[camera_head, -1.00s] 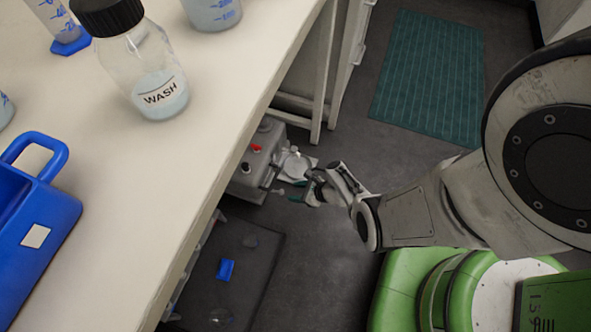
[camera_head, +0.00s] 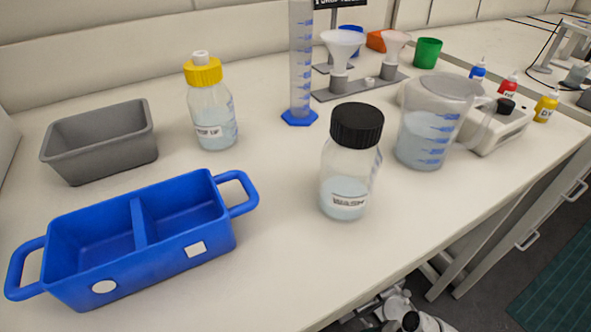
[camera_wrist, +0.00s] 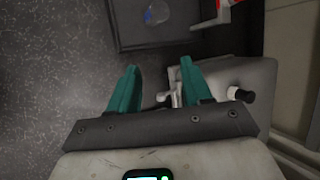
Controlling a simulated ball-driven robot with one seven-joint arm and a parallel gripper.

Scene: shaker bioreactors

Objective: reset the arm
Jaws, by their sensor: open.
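My gripper (camera_wrist: 157,88) shows in the wrist view with its two teal fingers apart and nothing between them. It points down at the dark floor. A grey-white device (camera_wrist: 240,75) with a black-tipped knob lies beneath and to the right of the fingers. In the head view only a small part of my arm shows at the bottom edge, below the bench (camera_head: 280,265); the fingers cannot be made out there.
On the bench stand a blue two-part carrier (camera_head: 137,225), a grey bin (camera_head: 100,140), a WASH bottle (camera_head: 348,180), a yellow-capped bottle (camera_head: 213,115), a measuring jug (camera_head: 430,130) and a cylinder (camera_head: 301,70). A dark tray (camera_wrist: 150,35) lies on the floor.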

